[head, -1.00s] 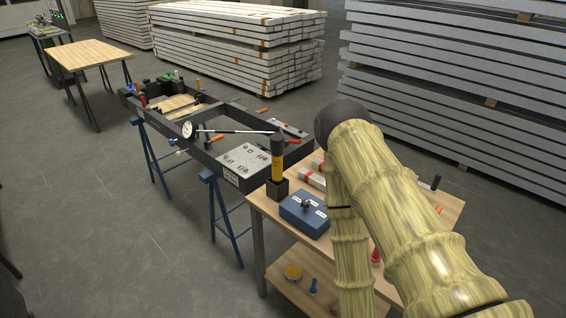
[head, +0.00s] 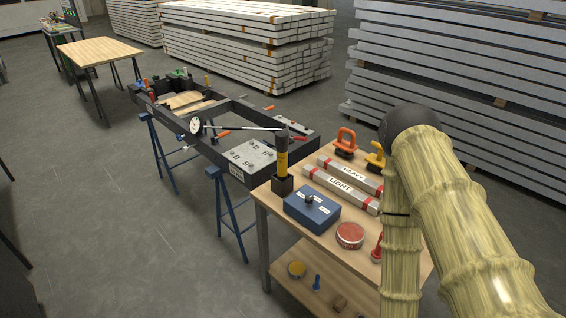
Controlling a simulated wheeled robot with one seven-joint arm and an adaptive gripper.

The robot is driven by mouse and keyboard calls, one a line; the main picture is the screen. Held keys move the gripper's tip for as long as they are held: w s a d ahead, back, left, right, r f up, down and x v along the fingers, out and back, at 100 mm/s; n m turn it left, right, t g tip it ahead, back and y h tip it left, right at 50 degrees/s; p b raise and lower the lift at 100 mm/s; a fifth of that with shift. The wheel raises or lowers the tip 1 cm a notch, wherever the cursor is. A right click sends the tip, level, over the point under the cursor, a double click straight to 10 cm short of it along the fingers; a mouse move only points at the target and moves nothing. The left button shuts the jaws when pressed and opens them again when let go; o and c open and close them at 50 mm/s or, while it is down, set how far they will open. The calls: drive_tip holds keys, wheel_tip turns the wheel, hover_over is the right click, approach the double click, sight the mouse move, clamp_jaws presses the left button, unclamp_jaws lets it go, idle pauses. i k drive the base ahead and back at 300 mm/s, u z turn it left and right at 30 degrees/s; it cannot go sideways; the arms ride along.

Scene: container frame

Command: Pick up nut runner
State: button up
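An upright yellow-and-black tool (head: 281,158), which looks like the nut runner, stands with its lower end in a small black block holder (head: 283,184). It is at the far left corner of the wooden workbench (head: 268,199). My gripper is outside the picture; only my arm links show at the right, over the bench's right part. Nothing visible touches the tool.
On the bench lie a blue box (head: 312,211), bars marked HEAVY (head: 352,173) and LIGHT (head: 340,186), a red round tin (head: 350,235), and orange (head: 346,139) and yellow (head: 375,156) handled tools. A black frame (head: 236,168) on blue trestles adjoins it.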

sight(282, 137)
drive_tip(key=u, duration=1.45)
drive_tip(key=i, duration=2.15)
drive_tip(key=z, duration=1.95)
